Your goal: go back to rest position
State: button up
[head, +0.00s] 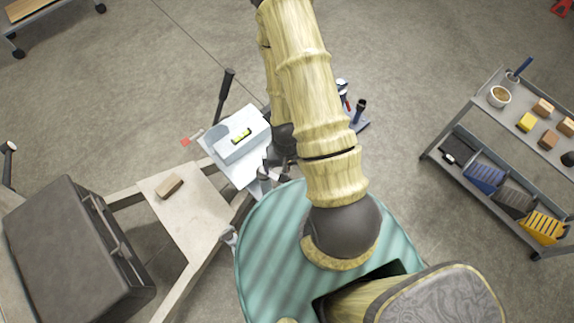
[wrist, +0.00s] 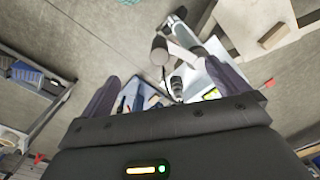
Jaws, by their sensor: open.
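My gripper (wrist: 163,75) shows in the wrist view with its two dark fingers spread wide apart. Nothing is held between them. Beyond the fingers, a pale tray-like surface (wrist: 196,82) with tools lies below. In the head view my pale wood-textured arm reaches up and folds back down, and it hides much of the area around the gripper.
A wooden block (head: 169,186) lies on a board by a dark case (head: 75,250). A shelf cart (head: 480,120) stands right.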

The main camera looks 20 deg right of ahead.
dwell(0.4)
jog(key=shift+w+r, duration=0.25)
jog(key=shift+r, duration=0.1)
notch_tip(320, 180, up, 27)
jog(key=w+a+n+t, duration=0.1)
jog(key=w+n+t, duration=0.1)
jog(key=n, duration=0.1)
jog(key=shift+a+f+t, duration=0.2)
jog(key=shift+t, duration=0.1)
